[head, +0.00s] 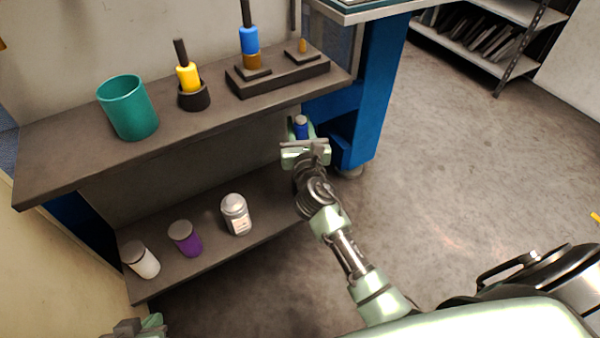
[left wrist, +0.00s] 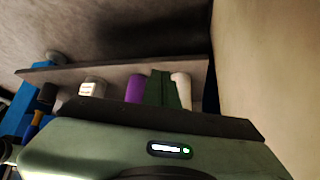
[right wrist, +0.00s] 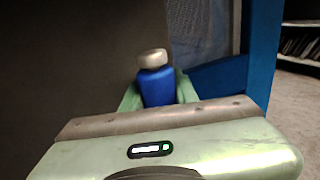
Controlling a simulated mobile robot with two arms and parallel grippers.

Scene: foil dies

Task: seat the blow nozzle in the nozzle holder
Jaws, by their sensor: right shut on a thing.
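I cannot tell for certain which thing is the blow nozzle. A yellow tool (head: 188,77) with a black shaft stands upright in a round black cup (head: 194,99) on the upper shelf. A blue tool (head: 249,40) with a black top and a brownish lower end stands on a dark block (head: 280,78) to its right. My right gripper (head: 303,140) is shut on a blue bottle (right wrist: 156,88) with a pale cap, beyond the shelf's right end. My left gripper (head: 135,328) is low at the left, away from both tools; its fingers look shut and empty in the left wrist view (left wrist: 165,90).
A teal cup (head: 130,108) stands left on the upper shelf (head: 60,165). A white bottle (head: 141,260), a purple bottle (head: 186,239) and a grey labelled bottle (head: 236,214) stand on the lower shelf. A blue bench leg (head: 375,90) is close right.

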